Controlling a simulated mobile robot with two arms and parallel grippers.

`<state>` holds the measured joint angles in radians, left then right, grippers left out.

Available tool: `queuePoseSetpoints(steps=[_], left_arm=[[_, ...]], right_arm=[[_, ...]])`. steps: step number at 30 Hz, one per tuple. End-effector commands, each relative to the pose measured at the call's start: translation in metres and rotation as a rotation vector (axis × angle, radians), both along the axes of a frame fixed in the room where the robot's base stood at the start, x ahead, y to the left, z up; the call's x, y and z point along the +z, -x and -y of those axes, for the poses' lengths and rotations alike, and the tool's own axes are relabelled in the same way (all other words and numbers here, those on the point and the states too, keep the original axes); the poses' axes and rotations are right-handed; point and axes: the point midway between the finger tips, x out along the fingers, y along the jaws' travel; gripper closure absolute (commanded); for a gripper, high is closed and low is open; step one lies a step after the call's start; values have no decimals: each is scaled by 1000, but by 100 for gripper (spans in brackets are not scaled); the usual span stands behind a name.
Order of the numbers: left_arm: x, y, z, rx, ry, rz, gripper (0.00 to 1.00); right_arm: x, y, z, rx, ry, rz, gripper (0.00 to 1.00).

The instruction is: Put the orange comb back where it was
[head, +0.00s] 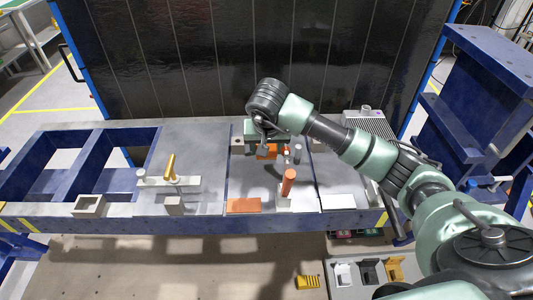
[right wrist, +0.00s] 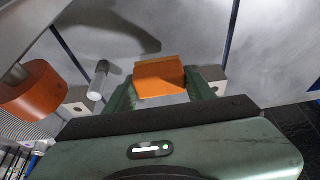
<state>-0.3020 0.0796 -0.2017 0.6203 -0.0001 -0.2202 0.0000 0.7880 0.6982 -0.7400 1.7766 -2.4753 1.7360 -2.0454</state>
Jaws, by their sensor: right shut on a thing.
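My right gripper (right wrist: 160,92) is shut on an orange block (right wrist: 160,77), which shows between its two green fingers in the right wrist view. The block also shows under the gripper in the head view (head: 266,151), over the back of the middle plate. I see no teeth on it, so I cannot tell whether it is the comb. A yellow-orange toothed piece (head: 307,282) lies at the bottom of the head view, left of a grey tray (head: 333,291). My left gripper is not in view.
An orange-topped post (head: 288,182) and a grey pin (head: 298,153) stand near the gripper. An orange plate (head: 244,205) lies at the bench's front edge. A gold-handled clamp (head: 170,168) is on the left. The tray holds white, black and yellow-orange pieces.

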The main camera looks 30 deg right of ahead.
Motion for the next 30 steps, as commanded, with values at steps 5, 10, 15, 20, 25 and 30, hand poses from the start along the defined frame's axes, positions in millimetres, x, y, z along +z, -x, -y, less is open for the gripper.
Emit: queuePoseSetpoints(steps=[5,10,15,20,25,30], left_arm=[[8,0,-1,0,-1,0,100],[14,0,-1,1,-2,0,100],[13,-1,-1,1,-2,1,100],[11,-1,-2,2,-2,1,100],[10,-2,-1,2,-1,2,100],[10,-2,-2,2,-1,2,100]], right_arm=[[-18,1,0,-2,0,-4,78],[-39,1,0,-1,-1,-2,78],[-42,0,0,0,0,3,78],[-43,0,0,0,1,2,78],[-44,0,0,0,0,1,24],[-44,0,0,0,0,1,24]])
